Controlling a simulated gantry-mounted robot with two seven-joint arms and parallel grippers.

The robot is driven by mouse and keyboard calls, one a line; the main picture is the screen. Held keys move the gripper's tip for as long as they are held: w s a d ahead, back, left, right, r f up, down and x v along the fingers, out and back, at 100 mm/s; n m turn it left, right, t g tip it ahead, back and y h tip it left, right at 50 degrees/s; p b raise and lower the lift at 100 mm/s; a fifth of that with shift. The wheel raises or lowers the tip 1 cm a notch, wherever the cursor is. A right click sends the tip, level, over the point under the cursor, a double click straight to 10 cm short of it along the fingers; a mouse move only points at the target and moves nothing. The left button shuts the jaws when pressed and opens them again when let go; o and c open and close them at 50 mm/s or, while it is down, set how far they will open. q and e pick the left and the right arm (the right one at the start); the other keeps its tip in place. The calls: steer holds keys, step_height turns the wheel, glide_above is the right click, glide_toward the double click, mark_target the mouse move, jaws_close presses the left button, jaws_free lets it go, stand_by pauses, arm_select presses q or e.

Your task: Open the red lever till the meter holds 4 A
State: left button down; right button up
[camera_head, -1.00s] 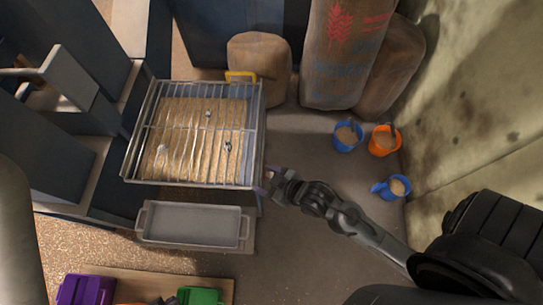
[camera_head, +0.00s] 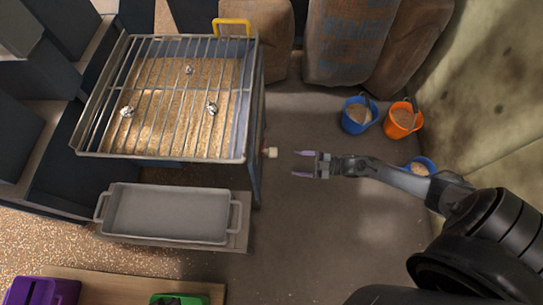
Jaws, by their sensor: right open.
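My right gripper (camera_head: 303,164) is open and empty, its two purple fingers pointing left. It is to the right of a small cream-tipped knob (camera_head: 271,153) with a reddish base on the right side of the grated hopper (camera_head: 249,125). A short gap separates the fingertips from the knob. I cannot tell whether this knob is the red lever's end. No meter is visible. My left gripper is not in view.
The hopper holds grain under metal bars, with several shiny pieces there. A yellow handle (camera_head: 233,22) is at its back. A grey tray (camera_head: 168,213) stands in front. Blue (camera_head: 357,117) and orange (camera_head: 402,121) buckets and sacks are at the back right. The floor around my right gripper is clear.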

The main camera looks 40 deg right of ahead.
mark_target(271, 153)
steer(key=w+d+f+b, duration=0.2)
steer(key=w+d+b, duration=0.1)
steer(key=w, duration=0.1)
steer(key=shift+n, duration=0.5)
steer(key=b+x, duration=0.1)
steer(key=x, duration=0.2)
steer(key=b+x, duration=0.1)
steer(key=x, duration=0.2)
steer(key=b+x, duration=0.1)
steer(key=x, duration=0.2)
steer(key=shift+s+a+f, duration=0.2)
steer(key=shift+a, duration=0.15)
steer(key=shift+w+a+r+b, duration=0.1)
steer(key=shift+w+a+b, duration=0.3)
steer(key=shift+w+a, duration=0.15)
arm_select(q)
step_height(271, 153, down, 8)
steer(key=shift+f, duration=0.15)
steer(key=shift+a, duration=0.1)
